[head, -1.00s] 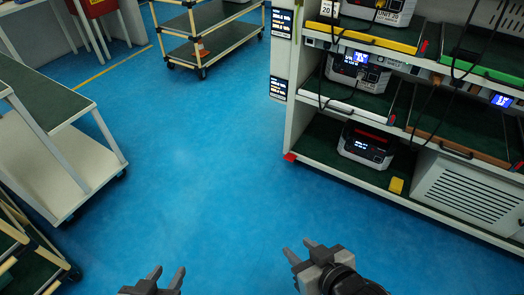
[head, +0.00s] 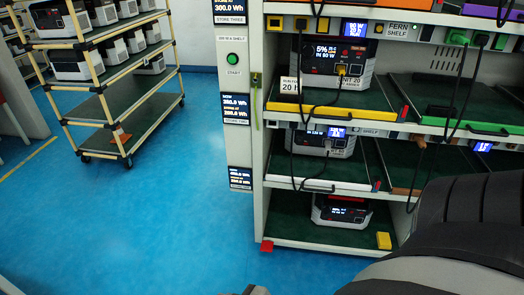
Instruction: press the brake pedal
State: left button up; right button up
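A small red pedal-like piece (head: 267,246) sticks out at the floor-level front left corner of the shelf rack; I cannot tell for sure that it is the brake pedal. An orange-red piece (head: 122,136) also shows low on the wheeled cart at the left. My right arm fills the lower right corner, close to the camera. A small grey tip of my own shows at the bottom edge, left of that arm. It looks like part of the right gripper, but its fingers are cut off. It is apart from the red piece. My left gripper is out of view.
The rack (head: 255,150) holds several power units on green shelves with hanging cables. A yellow block (head: 384,240) sits on its bottom shelf. The tiered cart (head: 95,88) with several units stands at the left. Blue floor (head: 160,215) lies open between them.

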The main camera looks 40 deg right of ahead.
aim_at(267, 246)
jog(key=z, duration=0.85)
jog(key=i, duration=0.95)
jog(key=z, duration=0.95)
